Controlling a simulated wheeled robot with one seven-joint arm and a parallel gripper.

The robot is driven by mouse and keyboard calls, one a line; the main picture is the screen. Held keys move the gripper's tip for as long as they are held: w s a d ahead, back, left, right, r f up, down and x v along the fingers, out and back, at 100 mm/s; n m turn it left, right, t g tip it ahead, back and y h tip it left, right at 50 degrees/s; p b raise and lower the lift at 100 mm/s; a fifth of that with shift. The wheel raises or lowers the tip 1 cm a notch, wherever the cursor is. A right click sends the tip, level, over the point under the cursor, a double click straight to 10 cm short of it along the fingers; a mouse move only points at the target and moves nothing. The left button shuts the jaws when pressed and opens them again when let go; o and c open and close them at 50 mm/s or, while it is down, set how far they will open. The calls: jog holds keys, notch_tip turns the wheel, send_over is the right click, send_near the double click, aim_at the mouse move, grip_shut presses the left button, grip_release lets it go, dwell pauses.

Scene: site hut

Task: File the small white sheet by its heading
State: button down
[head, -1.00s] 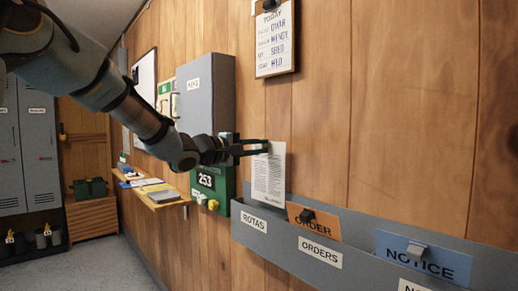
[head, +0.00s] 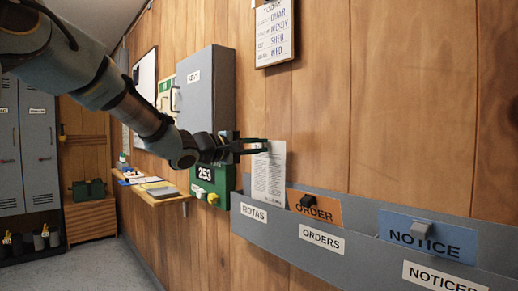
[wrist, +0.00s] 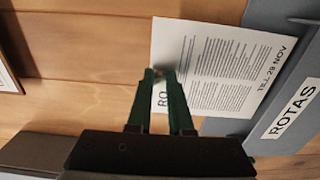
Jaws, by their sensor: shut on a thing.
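My gripper (head: 265,146) is shut on the top part of a small white sheet (head: 268,177) of printed lines. In the wrist view the sheet (wrist: 225,70) shows a heading starting "RO", the rest hidden by my fingers (wrist: 163,76), and "TILL 29 NOV" at its lower end. The sheet hangs upright at the left end of a grey wall rack (head: 290,238), over the part labelled ROTAS (head: 253,212). Its lower edge meets the rack's front edge in the head view; I cannot tell how far inside it is.
The rack's other parts are labelled ORDERS (head: 321,239) and NOTICES (head: 440,278). A green box marked 253 (head: 206,174) and a grey cabinet (head: 208,95) are left.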

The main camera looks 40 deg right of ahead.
aim_at(268, 177)
jog(key=shift+f, duration=0.15)
jog(key=shift+f+b, duration=1.45)
jog(key=shift+b, duration=1.25)
jog(key=shift+f+b, duration=1.5)
jog(key=shift+b, duration=1.05)
jog(key=shift+f+b, duration=1.55)
jog(key=shift+b, duration=0.9)
jog(key=c, duration=0.7)
grip_release()
jog(key=shift+c, duration=0.2)
